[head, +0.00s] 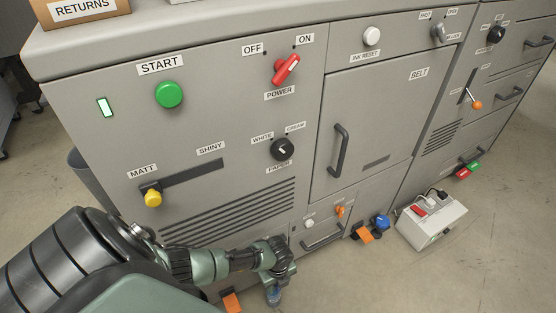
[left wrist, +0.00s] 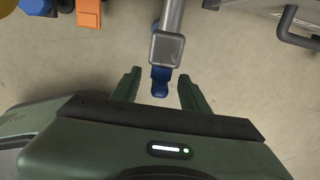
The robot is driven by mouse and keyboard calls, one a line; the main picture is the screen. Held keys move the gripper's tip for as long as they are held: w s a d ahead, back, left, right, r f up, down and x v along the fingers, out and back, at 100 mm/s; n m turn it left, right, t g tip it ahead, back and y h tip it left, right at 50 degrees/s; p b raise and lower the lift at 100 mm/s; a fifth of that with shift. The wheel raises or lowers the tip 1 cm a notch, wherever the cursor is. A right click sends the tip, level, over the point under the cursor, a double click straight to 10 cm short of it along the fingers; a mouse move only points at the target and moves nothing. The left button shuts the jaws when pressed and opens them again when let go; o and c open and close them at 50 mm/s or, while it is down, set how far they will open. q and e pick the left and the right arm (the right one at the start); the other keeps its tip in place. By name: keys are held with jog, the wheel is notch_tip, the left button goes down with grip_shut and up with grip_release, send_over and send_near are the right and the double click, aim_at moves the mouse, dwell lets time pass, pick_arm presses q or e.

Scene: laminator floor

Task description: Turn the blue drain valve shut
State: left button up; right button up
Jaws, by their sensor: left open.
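The blue drain valve handle (left wrist: 160,82) hangs at the end of a grey pipe (left wrist: 172,20) in the left wrist view. It lies between the two fingers of my left gripper (left wrist: 160,88), which is open with a gap on each side of the handle. The gripper hides most of the valve there. My right gripper is not in view.
A blue knob (head: 382,222) and an orange foot piece (head: 363,236) sit low on the machine to the right. A grey box with switches (head: 432,226) stands on the floor beyond. A dark drawer handle (head: 322,241) is close to my gripper.

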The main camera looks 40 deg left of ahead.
pick_arm(q)
grip_shut()
